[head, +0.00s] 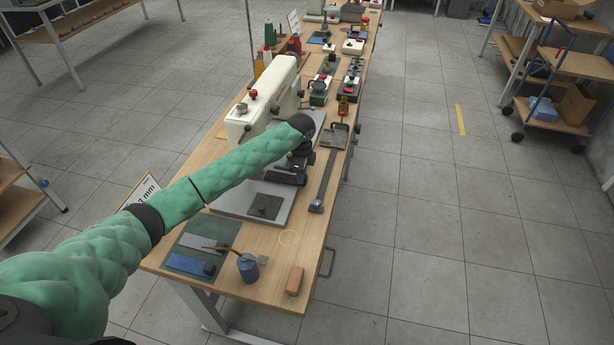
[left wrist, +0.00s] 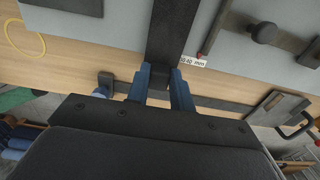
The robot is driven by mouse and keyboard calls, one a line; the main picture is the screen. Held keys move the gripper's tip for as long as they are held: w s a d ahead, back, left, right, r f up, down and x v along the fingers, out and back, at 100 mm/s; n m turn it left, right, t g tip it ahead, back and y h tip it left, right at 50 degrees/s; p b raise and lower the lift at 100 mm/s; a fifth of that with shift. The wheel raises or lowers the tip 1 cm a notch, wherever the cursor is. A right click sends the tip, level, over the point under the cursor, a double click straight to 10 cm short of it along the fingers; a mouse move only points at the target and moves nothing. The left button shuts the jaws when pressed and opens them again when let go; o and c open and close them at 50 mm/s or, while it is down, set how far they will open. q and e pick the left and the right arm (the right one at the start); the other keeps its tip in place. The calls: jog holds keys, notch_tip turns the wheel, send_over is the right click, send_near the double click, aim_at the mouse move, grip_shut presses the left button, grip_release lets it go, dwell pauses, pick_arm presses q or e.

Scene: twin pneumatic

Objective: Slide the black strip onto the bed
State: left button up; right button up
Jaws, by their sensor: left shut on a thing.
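The black strip (left wrist: 173,30) is held between the two blue fingers of my left gripper (left wrist: 162,88) in the left wrist view. It runs from the fingers up over the pale grey bed (left wrist: 120,32). In the head view the bed (head: 286,205) is a grey plate at the foot of the white press, and my left gripper (head: 291,171) is at its right side. The arm and wrist hide part of the bed and most of the strip there. I cannot tell whether the strip touches the bed. My right gripper is not in view.
A dark bar (head: 326,178) lies along the table's right edge, beside the bed. A dark square pad (head: 264,206) sits on the bed's near part. A blue pot (head: 247,268), a yellow ring (head: 288,238) and an orange-brown block (head: 295,281) are nearer.

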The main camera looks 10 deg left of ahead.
aim_at(286, 178)
pick_arm(q)
jog(key=shift+a+f, duration=0.1)
jog(key=shift+a, duration=0.5)
jog(key=shift+a+b, duration=0.35)
jog(key=shift+a, duration=0.15)
jog(key=shift+f, duration=0.35)
jog(key=o, duration=0.8)
jog(key=shift+o, duration=1.2)
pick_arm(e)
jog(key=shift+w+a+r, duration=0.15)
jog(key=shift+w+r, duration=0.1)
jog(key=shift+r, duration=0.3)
